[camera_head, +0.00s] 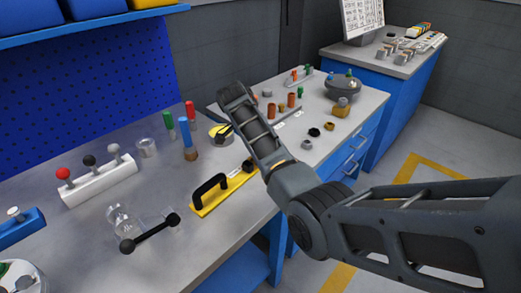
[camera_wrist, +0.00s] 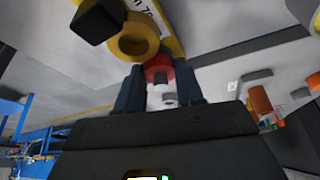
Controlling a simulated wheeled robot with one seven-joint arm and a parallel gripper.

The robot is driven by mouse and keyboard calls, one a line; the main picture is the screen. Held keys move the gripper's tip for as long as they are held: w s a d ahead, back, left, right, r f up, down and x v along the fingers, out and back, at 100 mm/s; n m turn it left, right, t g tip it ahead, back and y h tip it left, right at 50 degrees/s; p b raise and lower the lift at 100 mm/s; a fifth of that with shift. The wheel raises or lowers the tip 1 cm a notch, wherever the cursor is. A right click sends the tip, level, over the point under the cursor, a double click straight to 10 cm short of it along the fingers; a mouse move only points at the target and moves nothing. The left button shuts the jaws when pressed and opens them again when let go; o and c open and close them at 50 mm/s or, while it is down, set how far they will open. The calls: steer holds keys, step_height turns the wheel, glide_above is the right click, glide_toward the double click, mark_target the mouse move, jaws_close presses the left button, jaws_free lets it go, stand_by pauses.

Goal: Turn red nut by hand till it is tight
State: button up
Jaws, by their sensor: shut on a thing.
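The red nut (camera_wrist: 157,67) shows in the wrist view between the two fingers of my gripper (camera_wrist: 159,82). My gripper is shut on it, with one finger at each side. A small dark square end shows at the nut's near side. A yellow piece with a round ring (camera_wrist: 135,42) lies just beyond the nut, close to it. I cannot tell whether the nut touches it. In the head view my arm stretches over the bench; the nut is hidden there, and I cannot make out my fingertips.
A yellow bar with a black handle (camera_head: 209,190) lies on the bench (camera_head: 85,233) left of my arm. A blue cylinder (camera_head: 185,135) stands behind it. Orange cylinders (camera_head: 291,100) and a grey domed part (camera_head: 343,86) stand to the right.

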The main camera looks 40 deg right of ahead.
steer(key=shift+r+m, duration=0.1)
steer(key=shift+m, duration=0.2)
stand_by(0.4)
steer(key=o, duration=1)
steer(key=shift+o, duration=0.2)
steer(key=shift+b+v, duration=0.5)
steer(key=shift+v, duration=3.35)
steer(key=shift+w, duration=0.1)
